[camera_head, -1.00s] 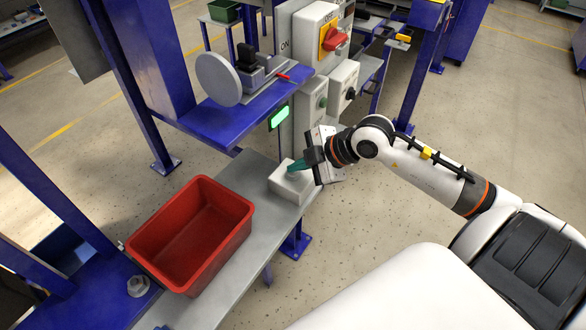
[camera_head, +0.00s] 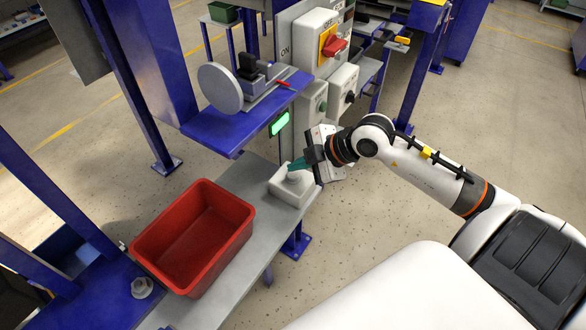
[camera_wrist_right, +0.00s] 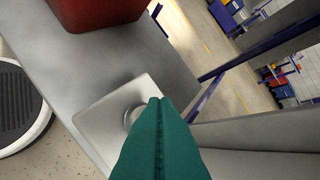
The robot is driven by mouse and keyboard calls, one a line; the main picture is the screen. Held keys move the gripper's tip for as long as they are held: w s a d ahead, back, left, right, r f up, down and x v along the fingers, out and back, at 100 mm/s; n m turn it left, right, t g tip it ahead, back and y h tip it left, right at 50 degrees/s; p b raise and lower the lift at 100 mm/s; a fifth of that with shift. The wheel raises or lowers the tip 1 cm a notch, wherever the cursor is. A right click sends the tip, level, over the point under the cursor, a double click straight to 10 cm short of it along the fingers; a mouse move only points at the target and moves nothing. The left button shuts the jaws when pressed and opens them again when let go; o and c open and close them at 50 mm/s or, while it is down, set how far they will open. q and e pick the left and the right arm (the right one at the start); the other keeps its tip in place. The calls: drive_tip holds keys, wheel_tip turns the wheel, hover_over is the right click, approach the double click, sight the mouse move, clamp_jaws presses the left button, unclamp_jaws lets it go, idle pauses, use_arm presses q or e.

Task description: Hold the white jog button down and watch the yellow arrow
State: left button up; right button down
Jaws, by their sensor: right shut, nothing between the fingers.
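The white jog button (camera_head: 292,177) is a small round knob on top of a pale box (camera_head: 290,192) on the grey bench. My right gripper (camera_head: 291,166) has teal fingers, shut and empty, with their tips right at the button. In the right wrist view the fingertips (camera_wrist_right: 158,103) partly cover the button (camera_wrist_right: 132,116) on the box (camera_wrist_right: 97,116). I cannot tell whether they touch it or whether it is pressed. I cannot make out the yellow arrow in either view. My left gripper is not in view.
A red bin (camera_head: 239,237) stands on the grey bench left of the box. Behind are a lit green indicator (camera_head: 279,124), a blue shelf (camera_head: 219,126) with a round grey disc (camera_head: 220,88), and a red rotary switch (camera_head: 335,46) on a yellow plate.

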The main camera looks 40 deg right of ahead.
drive_tip(key=shift+r, duration=0.3)
wheel_tip(320, 180, up, 5)
drive_tip(key=p, duration=0.4)
drive_tip(key=shift+f+p, duration=0.1)
drive_tip(key=shift+p, duration=0.25)
idle(1.1)
